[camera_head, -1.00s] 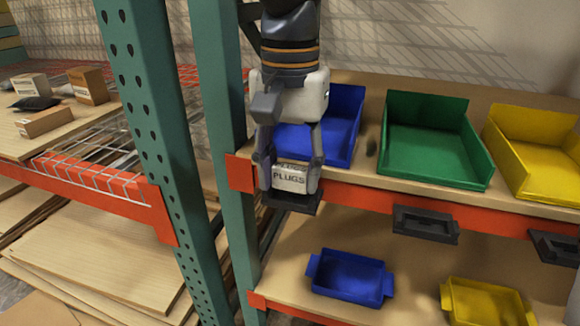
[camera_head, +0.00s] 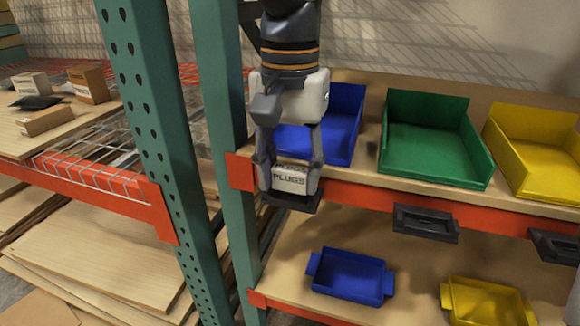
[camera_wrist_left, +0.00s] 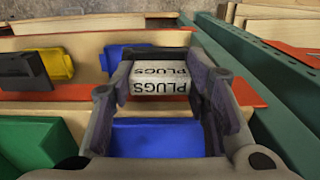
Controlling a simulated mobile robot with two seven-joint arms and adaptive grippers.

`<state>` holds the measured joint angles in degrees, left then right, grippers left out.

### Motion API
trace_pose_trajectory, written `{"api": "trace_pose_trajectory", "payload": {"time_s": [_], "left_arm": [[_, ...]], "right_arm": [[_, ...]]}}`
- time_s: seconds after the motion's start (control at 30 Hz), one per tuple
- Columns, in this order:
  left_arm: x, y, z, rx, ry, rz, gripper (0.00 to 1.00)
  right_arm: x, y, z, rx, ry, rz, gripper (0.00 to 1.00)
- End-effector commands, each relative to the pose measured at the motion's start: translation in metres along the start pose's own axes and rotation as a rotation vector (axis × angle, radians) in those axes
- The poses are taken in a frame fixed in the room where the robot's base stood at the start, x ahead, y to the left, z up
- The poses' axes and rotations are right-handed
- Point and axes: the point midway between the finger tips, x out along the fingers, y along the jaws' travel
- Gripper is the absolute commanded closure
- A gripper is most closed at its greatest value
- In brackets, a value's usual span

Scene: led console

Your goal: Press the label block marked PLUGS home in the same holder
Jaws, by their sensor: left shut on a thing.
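The white label block marked PLUGS (camera_head: 289,180) stands upright at the black holder (camera_head: 290,202) on the shelf's orange front beam, below the blue bin. My left gripper (camera_head: 290,188) points down from above and is shut on the block, one finger on each side. The block also shows between the fingers in the left wrist view (camera_wrist_left: 160,78), with its lettering facing up. The block's lower edge meets the holder in the head view; how deep it sits is hard to tell. My right gripper is not in view.
A blue bin (camera_head: 345,125), a green bin (camera_head: 425,140) and a yellow bin (camera_head: 530,150) stand on the upper shelf. Two more black holders (camera_head: 425,224) sit along the beam to the right. A teal post (camera_head: 222,130) stands close left of my gripper.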

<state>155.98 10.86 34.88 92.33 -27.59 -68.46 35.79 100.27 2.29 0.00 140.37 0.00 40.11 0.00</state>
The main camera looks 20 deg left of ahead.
Motion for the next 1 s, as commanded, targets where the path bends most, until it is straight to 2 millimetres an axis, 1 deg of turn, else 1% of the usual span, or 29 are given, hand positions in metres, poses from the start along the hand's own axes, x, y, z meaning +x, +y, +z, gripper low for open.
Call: {"api": "trace_pose_trajectory", "payload": {"time_s": [1.0], "left_arm": [[0.012, 0.0, 0.0, 0.0, 0.001, 0.0, 0.76]], "right_arm": [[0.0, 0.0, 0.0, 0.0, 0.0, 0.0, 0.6]]}}
